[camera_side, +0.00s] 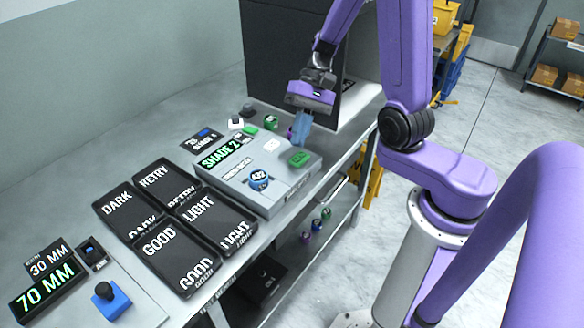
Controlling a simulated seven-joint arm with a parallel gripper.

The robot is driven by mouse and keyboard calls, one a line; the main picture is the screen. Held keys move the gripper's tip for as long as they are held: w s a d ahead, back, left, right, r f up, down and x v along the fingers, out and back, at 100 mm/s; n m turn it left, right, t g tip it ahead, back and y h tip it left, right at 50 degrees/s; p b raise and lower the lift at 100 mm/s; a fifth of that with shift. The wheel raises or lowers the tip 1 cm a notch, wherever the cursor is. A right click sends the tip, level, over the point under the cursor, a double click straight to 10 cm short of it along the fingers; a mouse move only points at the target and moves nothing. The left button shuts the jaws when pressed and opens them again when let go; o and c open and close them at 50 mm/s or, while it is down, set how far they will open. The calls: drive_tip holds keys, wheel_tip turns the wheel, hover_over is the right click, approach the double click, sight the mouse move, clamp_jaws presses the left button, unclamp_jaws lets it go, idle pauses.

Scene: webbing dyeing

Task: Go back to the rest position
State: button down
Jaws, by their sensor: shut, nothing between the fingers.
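My gripper (301,128) hangs above the back right part of the grey control box (278,195), under its purple wrist. Its blue fingers point down and are shut with nothing between them. The fingers are small here, and I cannot tell whether they touch the box. The arm reaches in from the right, over the table edge.
Black trays marked DARK (118,202), RETRY (160,176), LIGHT (205,212) and GOOD (165,245) lie on the table. A blue block with a black knob (108,300) stands at front left. A dark cabinet (290,60) stands behind.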

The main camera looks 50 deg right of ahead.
drive_tip(key=s+a+r+n+h, duration=0.1)
drive_tip(key=s+r+n+h, duration=0.1)
drive_tip(key=s+n, duration=0.6)
drive_tip(key=s+a+r+n+t+h, duration=0.1)
drive_tip(key=s+r+n+h, duration=0.2)
drive_tip(key=s+n, duration=0.6)
drive_tip(key=shift+s+a+n+h, duration=0.25)
drive_tip(key=shift+a+n+h, duration=0.15)
drive_tip(key=shift+n+h, duration=0.7)
idle(1.1)
